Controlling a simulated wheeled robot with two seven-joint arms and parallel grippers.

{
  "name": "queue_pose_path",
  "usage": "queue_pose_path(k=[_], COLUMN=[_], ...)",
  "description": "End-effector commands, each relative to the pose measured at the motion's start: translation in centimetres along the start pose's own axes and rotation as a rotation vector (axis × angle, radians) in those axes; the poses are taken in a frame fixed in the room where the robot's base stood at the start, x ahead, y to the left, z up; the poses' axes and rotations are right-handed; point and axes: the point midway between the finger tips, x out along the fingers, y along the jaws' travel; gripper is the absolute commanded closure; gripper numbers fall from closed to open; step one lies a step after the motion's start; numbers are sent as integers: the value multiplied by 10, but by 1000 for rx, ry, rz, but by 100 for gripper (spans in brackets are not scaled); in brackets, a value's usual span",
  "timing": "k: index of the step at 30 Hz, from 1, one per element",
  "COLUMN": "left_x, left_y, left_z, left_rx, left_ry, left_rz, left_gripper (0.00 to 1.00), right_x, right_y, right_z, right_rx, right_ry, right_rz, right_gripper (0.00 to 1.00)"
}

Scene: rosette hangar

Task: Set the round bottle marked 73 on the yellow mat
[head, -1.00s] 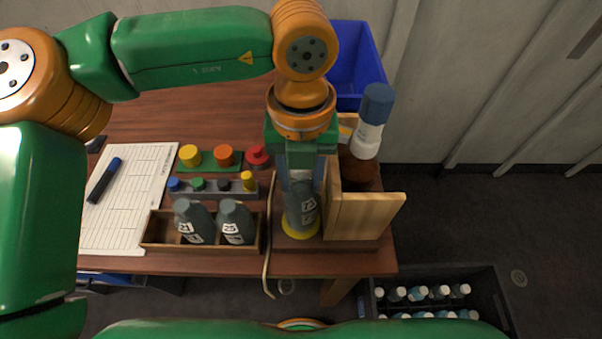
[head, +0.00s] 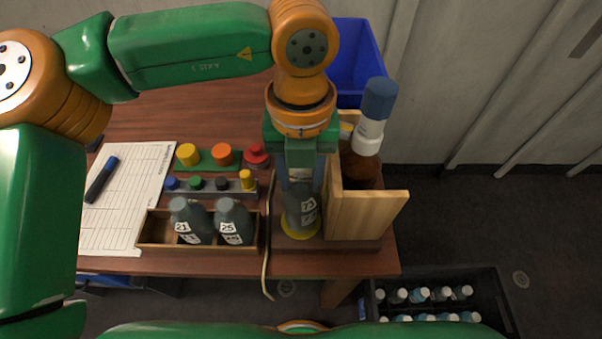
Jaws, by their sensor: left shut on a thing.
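The round grey bottle marked 73 (head: 303,207) stands upright over the round yellow mat (head: 299,232), whose rim shows around the bottle's base. I cannot tell whether the base touches the mat. My left gripper (head: 302,180) comes down from above and is shut on the upper part of this bottle, hiding its cap. My right gripper is not in view.
A wooden tray (head: 152,243) on the left holds bottles marked 21 (head: 187,222) and 25 (head: 232,224). A wooden board (head: 366,215) stands close right of the mat, with a brown bottle (head: 360,168) behind it. A cable (head: 268,240) runs left of the mat.

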Motion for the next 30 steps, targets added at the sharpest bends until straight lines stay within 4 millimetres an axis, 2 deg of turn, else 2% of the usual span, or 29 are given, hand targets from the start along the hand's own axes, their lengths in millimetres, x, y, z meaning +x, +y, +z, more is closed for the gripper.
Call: queue_pose_path(k=[28,29,30], left_x=[0,0,0], left_y=[0,0,0], left_z=[0,0,0], left_rx=[0,0,0], left_ry=[-1,-1,-1], left_rz=[-2,-2,-2], left_gripper=[98,52,41], right_x=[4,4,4], right_y=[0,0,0], right_z=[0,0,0], right_rx=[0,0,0], right_ry=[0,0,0], right_rz=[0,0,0], right_gripper=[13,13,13])
